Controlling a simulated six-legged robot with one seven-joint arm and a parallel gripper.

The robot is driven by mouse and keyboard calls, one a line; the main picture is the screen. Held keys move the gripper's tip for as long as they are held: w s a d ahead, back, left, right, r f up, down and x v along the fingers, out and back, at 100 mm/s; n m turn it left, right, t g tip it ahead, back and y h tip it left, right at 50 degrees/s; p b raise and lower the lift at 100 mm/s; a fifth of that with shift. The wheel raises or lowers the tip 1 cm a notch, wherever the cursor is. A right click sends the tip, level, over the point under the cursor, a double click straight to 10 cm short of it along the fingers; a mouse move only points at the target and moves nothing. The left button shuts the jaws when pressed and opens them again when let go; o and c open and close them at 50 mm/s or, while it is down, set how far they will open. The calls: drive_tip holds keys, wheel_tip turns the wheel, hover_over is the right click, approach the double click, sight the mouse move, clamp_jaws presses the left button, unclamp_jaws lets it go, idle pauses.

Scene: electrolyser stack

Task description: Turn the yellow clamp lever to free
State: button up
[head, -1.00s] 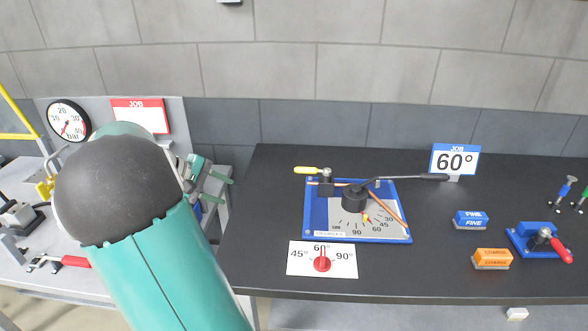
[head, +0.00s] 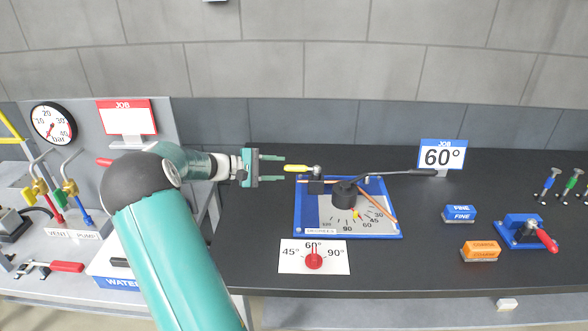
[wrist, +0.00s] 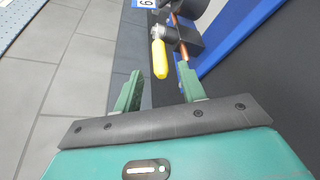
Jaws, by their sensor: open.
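The yellow clamp lever (head: 298,168) sticks out to the left from a dark clamp block (head: 316,186) at the back left of the blue tube bender (head: 386,229). My gripper (head: 284,170) is open, with its two fingers pointing right at the lever's tip. In the wrist view the lever (wrist: 159,60) lies ahead of and between my open green fingers (wrist: 164,90), nearer the picture's middle. A copper tube (head: 380,203) runs through the bender. I cannot tell whether the fingers overlap the lever's tip.
A long dark bending handle (head: 400,172) extends right from the bender's hub. A card with a red dial (head: 313,258) lies in front. Blue and orange blocks (head: 480,251) and a red-handled tool (head: 545,240) are at the right. Free table lies left of the bender.

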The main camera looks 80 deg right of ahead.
sight(285, 168)
drive_tip(key=x, duration=0.6)
clamp_jaws()
